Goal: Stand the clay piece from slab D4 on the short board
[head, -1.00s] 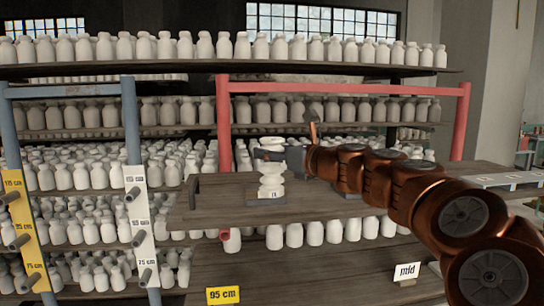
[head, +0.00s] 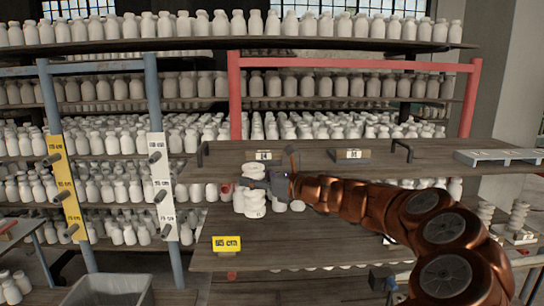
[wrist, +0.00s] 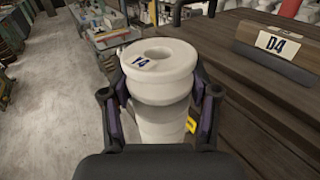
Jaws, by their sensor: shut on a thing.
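My gripper (head: 262,186) is shut on the sides of a white clay piece (head: 254,201), a turned stack of rounded rings. The piece looks upright, in front of the upper plank (head: 210,176). In the wrist view the piece (wrist: 165,85) sits between both fingers, with a hollow top and a small dark-lettered tag. The slab marked D4 (wrist: 275,50) lies at right on the wood, bare on top, apart from the piece. In the head view its label (head: 263,155) is too small to read surely. I cannot tell which board is the short board.
A second labelled slab (head: 350,154) lies on the upper plank, between handles. Blue posts (head: 155,110) and red posts (head: 235,100) flank shelves of white bottles. A grey bin (head: 110,290) stands at lower left.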

